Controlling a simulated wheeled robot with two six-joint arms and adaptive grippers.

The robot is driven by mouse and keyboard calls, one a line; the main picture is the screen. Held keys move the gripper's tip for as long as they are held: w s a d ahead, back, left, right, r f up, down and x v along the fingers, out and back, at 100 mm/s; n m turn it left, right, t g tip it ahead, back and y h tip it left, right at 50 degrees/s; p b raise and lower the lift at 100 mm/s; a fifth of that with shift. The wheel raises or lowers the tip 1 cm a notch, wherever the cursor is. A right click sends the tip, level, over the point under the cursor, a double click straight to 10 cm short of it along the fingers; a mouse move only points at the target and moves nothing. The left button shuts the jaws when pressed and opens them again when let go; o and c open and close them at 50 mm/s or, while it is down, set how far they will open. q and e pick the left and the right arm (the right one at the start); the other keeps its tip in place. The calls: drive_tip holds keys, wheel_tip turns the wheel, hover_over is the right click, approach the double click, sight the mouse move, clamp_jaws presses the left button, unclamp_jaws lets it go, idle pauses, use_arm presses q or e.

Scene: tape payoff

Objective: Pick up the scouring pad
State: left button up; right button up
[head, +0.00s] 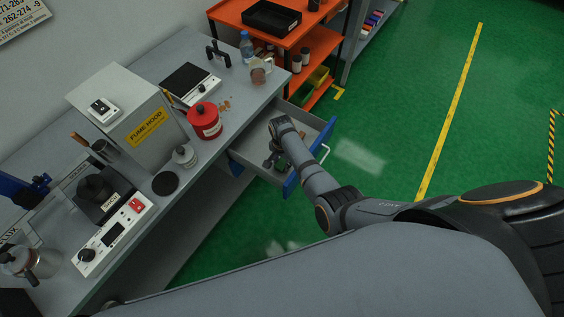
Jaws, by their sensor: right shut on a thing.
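My right arm reaches over the open drawer (312,124) in the bench. My right gripper (277,163) points down inside the drawer and is shut on a small dark green thing (283,169), which looks like the scouring pad. The gripper and arm hide much of it, and I cannot tell whether it touches the drawer floor. My left gripper is not in view.
The grey bench (215,147) holds a red can (205,121), a fume hood (124,110), a hot plate (190,85) and a bottle (246,47). An orange shelf cart (283,33) stands behind the drawer. Green floor (400,120) is clear to the right.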

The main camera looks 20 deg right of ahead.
sight(282, 163)
wheel_tip(282, 163, up, 18)
drive_tip(key=p, duration=1.4)
drive_tip(key=shift+f, duration=0.2)
